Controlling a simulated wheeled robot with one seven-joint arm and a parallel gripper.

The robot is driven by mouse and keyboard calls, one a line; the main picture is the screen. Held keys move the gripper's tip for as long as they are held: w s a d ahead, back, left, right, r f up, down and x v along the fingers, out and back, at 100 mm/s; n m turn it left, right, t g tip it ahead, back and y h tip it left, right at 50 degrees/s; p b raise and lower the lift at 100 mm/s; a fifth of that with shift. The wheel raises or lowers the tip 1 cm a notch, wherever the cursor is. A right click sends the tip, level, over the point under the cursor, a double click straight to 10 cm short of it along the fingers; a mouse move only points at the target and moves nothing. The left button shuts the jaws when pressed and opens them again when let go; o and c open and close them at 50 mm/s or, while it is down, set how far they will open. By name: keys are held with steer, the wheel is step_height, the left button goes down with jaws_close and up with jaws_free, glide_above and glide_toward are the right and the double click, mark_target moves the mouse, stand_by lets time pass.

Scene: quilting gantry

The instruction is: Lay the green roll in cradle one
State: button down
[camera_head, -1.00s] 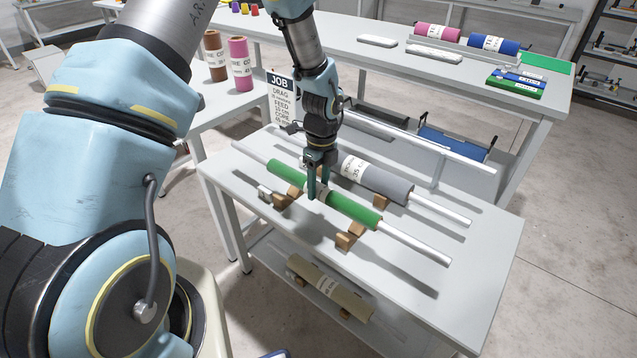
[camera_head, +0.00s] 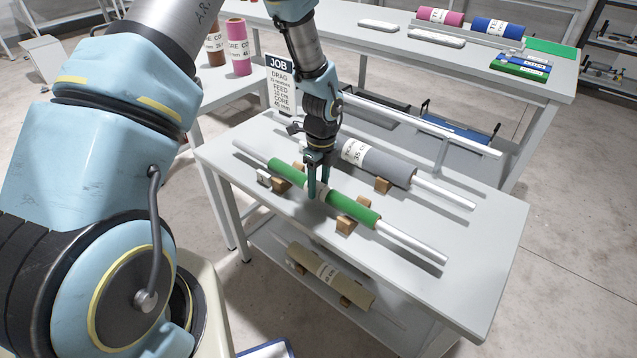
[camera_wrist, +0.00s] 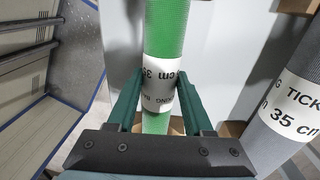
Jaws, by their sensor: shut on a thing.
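The green roll (camera_head: 355,207), on a long pale core rod, lies slantwise above the front part of the work table (camera_head: 455,300). My gripper (camera_head: 318,193) is shut on the middle of the green roll, around its white label. In the wrist view its fingers (camera_wrist: 159,80) stand on both sides of the green roll (camera_wrist: 178,30). A cradle of two wooden blocks is directly under the roll: a left block (camera_head: 281,184) and a right block (camera_head: 347,226). I cannot tell whether the roll touches them. A small white tag (camera_head: 263,178) is beside the left block.
A grey roll (camera_head: 390,167) rests behind on wooden blocks, close to my gripper. A beige roll (camera_head: 335,284) lies on the lower shelf. A JOB sign (camera_head: 280,85) stands at the back left. The table's right front is clear.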

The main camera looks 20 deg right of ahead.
stand_by(0.4)
steer(key=shift+c, duration=1.1)
jaws_free()
step_height(320, 180, up, 11)
steer(key=b, duration=0.1)
steer(key=shift+w+d, duration=0.15)
steer(key=shift+d, duration=0.15)
steer(key=shift+f, duration=0.1)
